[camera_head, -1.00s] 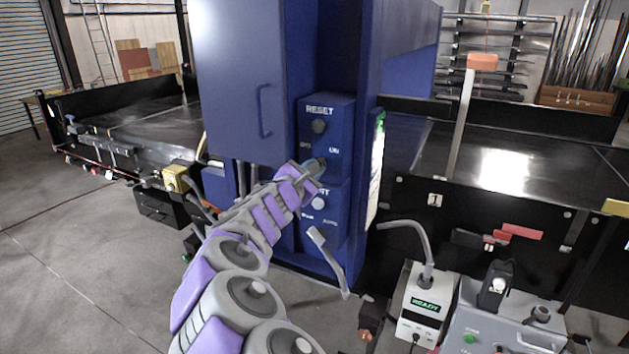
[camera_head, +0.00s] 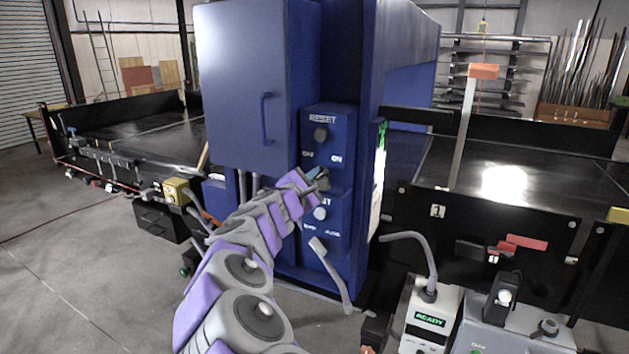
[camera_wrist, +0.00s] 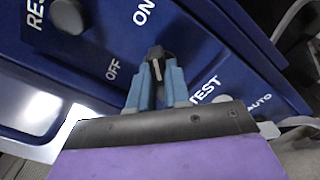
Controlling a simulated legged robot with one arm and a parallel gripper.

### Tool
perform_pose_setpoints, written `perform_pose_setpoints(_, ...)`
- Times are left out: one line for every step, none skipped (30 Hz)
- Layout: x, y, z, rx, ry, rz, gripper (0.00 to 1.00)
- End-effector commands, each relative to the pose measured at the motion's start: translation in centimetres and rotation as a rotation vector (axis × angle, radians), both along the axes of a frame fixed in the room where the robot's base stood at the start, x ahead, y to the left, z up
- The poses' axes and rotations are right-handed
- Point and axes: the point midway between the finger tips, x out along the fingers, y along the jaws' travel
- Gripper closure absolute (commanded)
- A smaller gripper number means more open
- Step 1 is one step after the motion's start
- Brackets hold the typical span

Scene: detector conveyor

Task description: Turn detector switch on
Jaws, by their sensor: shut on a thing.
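The detector switch is a dark rotary knob (camera_wrist: 157,54) on the blue control panel (camera_head: 340,152), between the "OFF" and "ON" labels and above the "TEST" section. My gripper (camera_wrist: 155,78) has its two blue fingers closed around the knob in the wrist view. In the head view my gripper (camera_head: 314,177) reaches the panel from the lower left and its fingers hide part of the knob. The knob's pointing direction is hard to tell.
A reset knob (camera_head: 320,134) sits above and a test knob (camera_head: 320,213) sits just below my gripper. A cabinet handle (camera_head: 265,118) is to the left. A grey lever (camera_head: 331,275) and a "READY" box (camera_head: 428,319) stand at lower right. Open floor lies left.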

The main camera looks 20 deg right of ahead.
Motion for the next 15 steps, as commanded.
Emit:
perform_pose_setpoints(-0.05,-0.02,0.09,0.0,-0.002,-0.001,0.8)
perform_pose_setpoints(-0.05,-0.02,0.09,0.0,-0.002,-0.001,0.77)
perform_pose_setpoints(-0.03,-0.02,0.08,0.0,-0.002,-0.001,0.73)
perform_pose_setpoints(-0.02,-0.01,0.06,0.0,-0.002,-0.001,0.71)
perform_pose_setpoints(0.01,-0.02,0.05,0.0,-0.002,-0.001,0.68)
perform_pose_setpoints(0.02,-0.02,0.04,0.0,-0.002,-0.001,0.64)
perform_pose_setpoints(0.05,-0.01,0.03,0.0,-0.001,-0.001,0.61)
perform_pose_setpoints(0.06,-0.01,0.01,0.0,0.0,-0.001,0.58)
perform_pose_setpoints(0.08,-0.01,0.0,0.0,0.0,-0.001,0.57)
perform_pose_setpoints(0.09,-0.02,-0.01,0.0,0.0,-0.001,0.57)
perform_pose_setpoints(0.09,0.0,0.0,-0.001,0.0,-0.001,0.57)
perform_pose_setpoints(0.09,-0.01,-0.01,-0.001,0.0,-0.001,0.57)
perform_pose_setpoints(0.09,-0.01,-0.01,-0.001,0.0,-0.001,0.57)
perform_pose_setpoints(0.08,0.0,-0.01,-0.001,0.0,-0.001,0.57)
perform_pose_setpoints(0.06,0.03,-0.01,-0.001,0.0,-0.001,0.57)
